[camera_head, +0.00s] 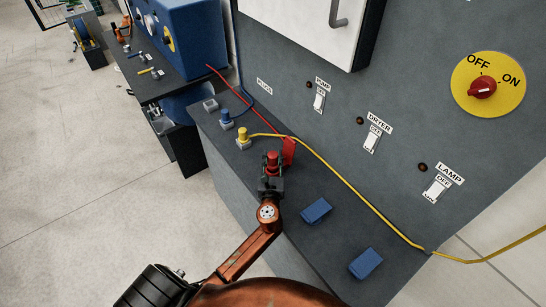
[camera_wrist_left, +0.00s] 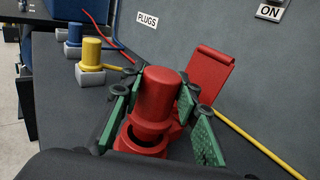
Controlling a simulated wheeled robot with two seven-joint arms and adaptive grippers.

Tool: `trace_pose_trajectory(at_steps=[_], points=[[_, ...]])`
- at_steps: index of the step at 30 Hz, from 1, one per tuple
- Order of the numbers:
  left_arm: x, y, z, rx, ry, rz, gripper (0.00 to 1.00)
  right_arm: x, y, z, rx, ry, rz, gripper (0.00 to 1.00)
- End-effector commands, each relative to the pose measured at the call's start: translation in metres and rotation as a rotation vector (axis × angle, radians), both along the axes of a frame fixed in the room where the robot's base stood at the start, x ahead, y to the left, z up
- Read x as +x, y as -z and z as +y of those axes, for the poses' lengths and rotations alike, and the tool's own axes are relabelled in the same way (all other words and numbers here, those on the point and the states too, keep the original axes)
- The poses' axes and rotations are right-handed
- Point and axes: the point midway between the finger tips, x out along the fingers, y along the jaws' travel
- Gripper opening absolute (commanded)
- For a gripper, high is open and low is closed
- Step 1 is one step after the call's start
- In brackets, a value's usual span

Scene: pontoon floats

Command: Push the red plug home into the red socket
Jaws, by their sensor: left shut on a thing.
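The red plug (camera_wrist_left: 160,92) is an upright red cylinder between the green-padded fingers of my left gripper (camera_head: 271,178), which is shut on it. It also shows in the head view (camera_head: 273,160). The red socket (camera_wrist_left: 148,140) is directly below the plug in the left wrist view, with a dark opening showing at the plug's lower front. Its red flap (camera_wrist_left: 208,72) stands open behind and to the right. How deep the plug sits is hard to tell. My right gripper is not in view.
A yellow plug (camera_head: 243,135) and a blue plug (camera_head: 226,119) stand in grey holders on the bench. An empty grey holder (camera_head: 211,105) is behind them. Two blue covers (camera_head: 316,210) (camera_head: 366,263) lie nearer. A yellow cable (camera_head: 360,197) crosses the bench by the panel.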

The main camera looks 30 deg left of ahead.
Motion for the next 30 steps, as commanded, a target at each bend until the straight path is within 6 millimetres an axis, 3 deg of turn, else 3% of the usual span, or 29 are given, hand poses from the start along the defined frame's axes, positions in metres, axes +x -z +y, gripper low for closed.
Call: trace_pose_trajectory(at_steps=[30], points=[[0.000,0.025,0.000,0.000,0.001,0.000,0.02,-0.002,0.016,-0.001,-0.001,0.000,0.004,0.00]])
